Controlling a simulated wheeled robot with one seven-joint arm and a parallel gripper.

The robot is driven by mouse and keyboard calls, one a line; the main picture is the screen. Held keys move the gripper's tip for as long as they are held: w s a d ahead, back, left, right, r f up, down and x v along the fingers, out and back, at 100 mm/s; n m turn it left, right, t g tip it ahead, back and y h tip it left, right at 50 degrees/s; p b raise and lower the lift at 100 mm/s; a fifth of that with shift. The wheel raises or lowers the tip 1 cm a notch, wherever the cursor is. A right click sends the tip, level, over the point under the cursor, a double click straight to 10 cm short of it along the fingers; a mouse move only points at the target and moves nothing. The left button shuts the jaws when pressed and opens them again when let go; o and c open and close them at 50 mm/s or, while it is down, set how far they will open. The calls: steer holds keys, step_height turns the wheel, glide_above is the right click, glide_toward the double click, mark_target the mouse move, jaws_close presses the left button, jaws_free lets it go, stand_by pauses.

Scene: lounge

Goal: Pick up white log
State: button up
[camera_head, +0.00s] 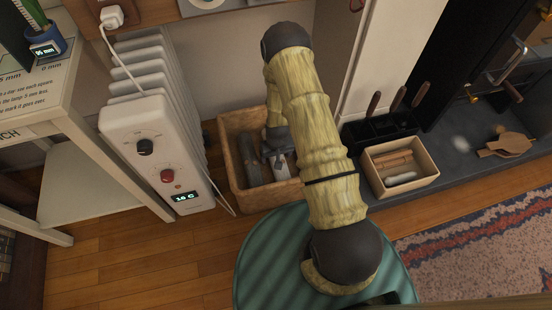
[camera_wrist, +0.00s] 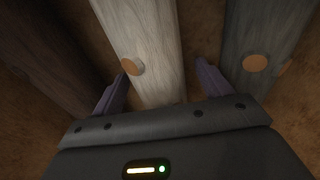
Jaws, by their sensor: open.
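The white log (camera_wrist: 147,35) runs up the middle of the wrist view, pale and grained, with a round tan knot on its side. My gripper (camera_wrist: 162,72) is open, with one purple finger on each side of the log's near part. I cannot tell whether the fingers touch it. In the head view my gripper reaches into a tan basket (camera_head: 229,165). A pale piece (camera_head: 282,171), perhaps the white log, shows below it there. My arm hides much of the basket's right side.
In the wrist view a dark brown log (camera_wrist: 40,60) lies left and a grey log (camera_wrist: 262,45) lies right, close to the fingers. In the head view a white heater (camera_head: 150,150) stands left of the basket, and a small box (camera_head: 422,160) stands to the right.

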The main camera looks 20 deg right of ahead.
stand_by(0.4)
steer(key=c, duration=1.4)
steer(key=shift+o, duration=0.2)
steer(key=shift+r, duration=0.1)
step_height(320, 180, up, 10)
steer(key=p, duration=0.6)
